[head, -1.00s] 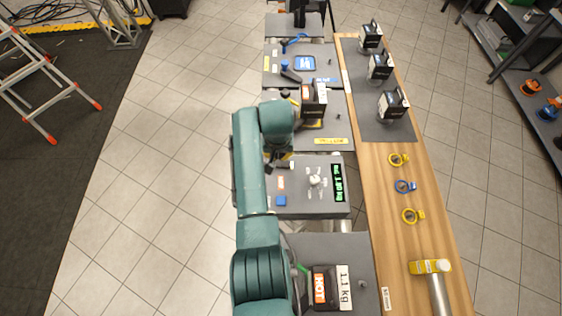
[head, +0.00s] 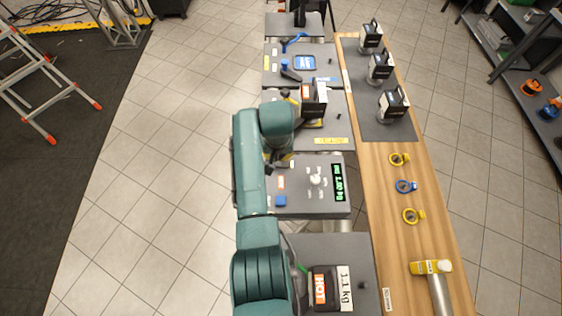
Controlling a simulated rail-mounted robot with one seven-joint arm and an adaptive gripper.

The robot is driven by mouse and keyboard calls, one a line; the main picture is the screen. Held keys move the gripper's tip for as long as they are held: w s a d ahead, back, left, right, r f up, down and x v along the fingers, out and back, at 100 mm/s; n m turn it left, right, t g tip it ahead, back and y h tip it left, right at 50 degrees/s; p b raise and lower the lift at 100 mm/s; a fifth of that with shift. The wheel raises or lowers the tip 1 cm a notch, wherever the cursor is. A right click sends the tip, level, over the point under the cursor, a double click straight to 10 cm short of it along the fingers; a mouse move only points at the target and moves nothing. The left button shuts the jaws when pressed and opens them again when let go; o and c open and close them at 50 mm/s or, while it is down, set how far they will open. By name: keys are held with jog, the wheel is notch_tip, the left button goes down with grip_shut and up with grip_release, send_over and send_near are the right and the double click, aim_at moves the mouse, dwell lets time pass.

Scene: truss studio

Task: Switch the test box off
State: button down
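A grey station box (head: 300,208) sits in the middle of the row, just right of my arm. It looks like the test box, though I can read no name on it. Its display (head: 338,183) is lit with green characters on black, too small to read surely. On its top are a white knob-like part (head: 316,180), a blue block or button (head: 281,201) and a small orange and white label (head: 281,183). My gripper (head: 283,160) is at the box's far left edge, mostly hidden by my arm. Its fingers are too small and dark to judge.
A dark unit (head: 313,97) stands on the station behind. A unit with a HOT label (head: 320,288) and a 1.1 kg label (head: 345,288) sits on the near station. The wooden bench (head: 405,240) at right holds yellow and blue rings and several black and white units.

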aim_at(278, 162)
jog(key=shift+f+b, duration=1.3)
jog(key=shift+f, duration=0.55)
dwell(0.5)
notch_tip(278, 162, up, 7)
jog(key=p, duration=0.6)
jog(key=shift+r+p, duration=0.1)
jog(key=shift+p, duration=0.2)
